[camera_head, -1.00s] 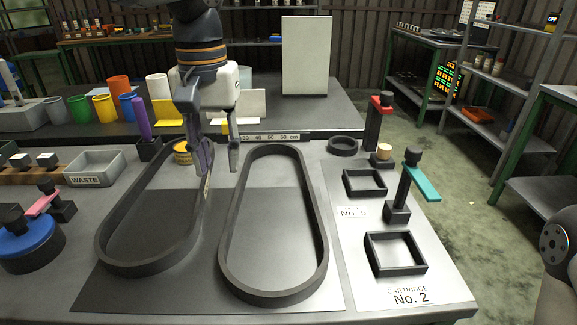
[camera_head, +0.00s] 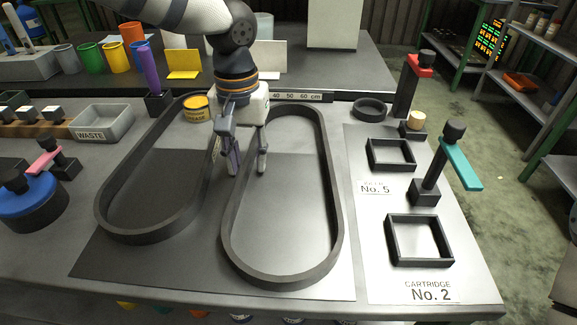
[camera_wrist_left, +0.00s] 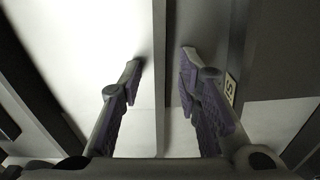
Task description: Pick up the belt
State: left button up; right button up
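Two black oval belts stand on edge on the grey mat in the head view, a left belt (camera_head: 150,235) and a right belt (camera_head: 335,205). My left gripper (camera_head: 247,171) is open and points down over the left side of the right belt. Its fingers appear on either side of that belt's wall. In the left wrist view my left gripper (camera_wrist_left: 161,60) is open, with a thin straight strip, seemingly the belt wall (camera_wrist_left: 160,110), running between the fingers. I cannot tell whether the fingers touch it. My right gripper is out of view.
Right of the belts are square black frames (camera_head: 420,242), a teal-handled post (camera_head: 460,163) and a red-topped post (camera_head: 406,90). A waste tray (camera_head: 103,123) and blue disc (camera_head: 32,203) lie left.

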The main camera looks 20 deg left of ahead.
pick_arm(q)
jog(key=shift+c, duration=0.6)
grip_shut()
jog(key=shift+r, duration=0.1)
jog(key=shift+r, duration=0.3)
notch_tip(320, 180, up, 3)
jog(key=shift+w+r, duration=0.1)
jog(key=s+r+p, duration=0.1)
jog(key=s+r, duration=0.8)
jog(key=s, duration=0.5)
jog(key=shift+s+a+p, duration=0.15)
jog(key=shift+a+p, duration=0.1)
jog(key=shift+p, duration=0.15)
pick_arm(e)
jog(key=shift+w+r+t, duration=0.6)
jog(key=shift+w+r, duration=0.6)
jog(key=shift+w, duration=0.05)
